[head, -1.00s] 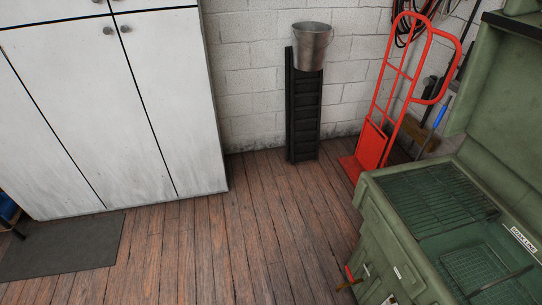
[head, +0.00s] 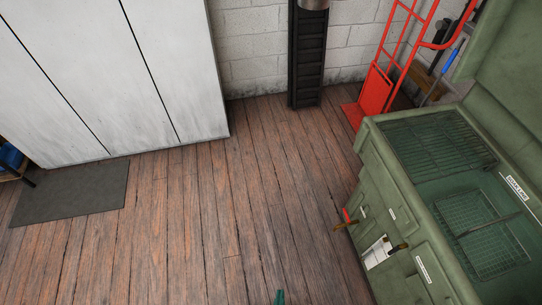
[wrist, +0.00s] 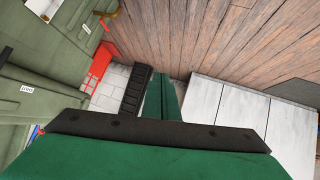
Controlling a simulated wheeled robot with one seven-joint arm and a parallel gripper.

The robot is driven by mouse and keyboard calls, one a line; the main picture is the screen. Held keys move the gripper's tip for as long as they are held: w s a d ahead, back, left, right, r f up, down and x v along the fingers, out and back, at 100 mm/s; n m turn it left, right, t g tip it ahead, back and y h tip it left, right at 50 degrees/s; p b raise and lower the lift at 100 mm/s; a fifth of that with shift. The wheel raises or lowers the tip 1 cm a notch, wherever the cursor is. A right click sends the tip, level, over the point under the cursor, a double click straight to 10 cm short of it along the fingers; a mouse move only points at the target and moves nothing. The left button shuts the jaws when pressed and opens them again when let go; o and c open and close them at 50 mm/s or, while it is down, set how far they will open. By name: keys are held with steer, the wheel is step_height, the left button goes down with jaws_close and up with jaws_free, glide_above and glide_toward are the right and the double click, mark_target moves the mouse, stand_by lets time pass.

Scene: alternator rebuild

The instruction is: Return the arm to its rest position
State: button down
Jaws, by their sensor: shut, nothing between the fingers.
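My gripper (wrist: 162,98) shows in the wrist view as two green fingers pressed together beyond a dark plate, with nothing between them. In the head view only a small green tip (head: 279,297) shows at the bottom edge, over the floor. The rest of my arm is out of the head view. The gripper touches nothing that I can see.
A green parts-washer cabinet (head: 388,195) with its lid up stands at the right. A red hand truck (head: 374,92), a black ramp-like stand (head: 307,60) and a white cupboard (head: 170,70) line the back. The wooden floor (head: 230,220) between is clear; a dark mat (head: 70,193) lies left.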

steer(key=s+a+r+t, duration=0.1)
steer(key=r+t, duration=0.1)
steer(key=r, duration=1)
steer(key=s+a+r+m+t+y, duration=0.1)
steer(key=s+a+r+t, duration=0.1)
steer(key=r, duration=1)
steer(key=shift+s+r+m+t, duration=0.2)
steer(key=shift+r+m+t, duration=0.1)
steer(key=shift+t, duration=0.3)
